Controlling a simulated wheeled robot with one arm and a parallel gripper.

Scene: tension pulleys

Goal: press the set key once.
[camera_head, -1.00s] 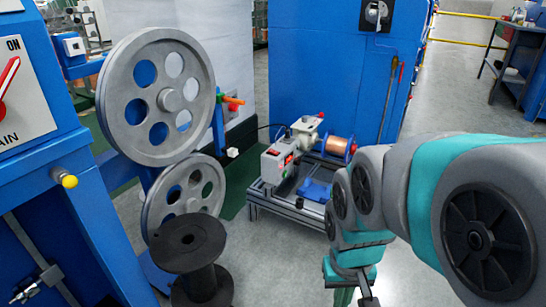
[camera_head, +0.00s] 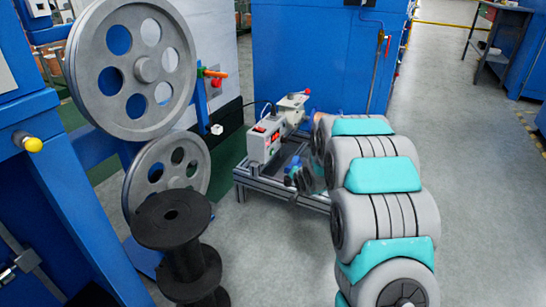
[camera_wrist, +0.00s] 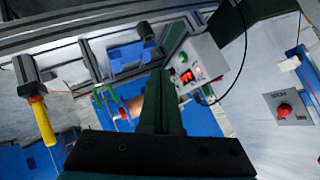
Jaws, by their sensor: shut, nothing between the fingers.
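Which control is the set key is too small to tell. My gripper (camera_wrist: 160,78) is shut and empty, its dark fingers pointing toward the bench. In the head view it is small and dark, at the right of the box and apart from it.
The metal-framed bench (camera_head: 285,190) stands before a tall blue cabinet (camera_head: 310,50). Two grey pulleys (camera_head: 135,65) and a black spool (camera_head: 175,240) are at the left. A yellow-handled tool (camera_wrist: 43,120) lies left in the wrist view.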

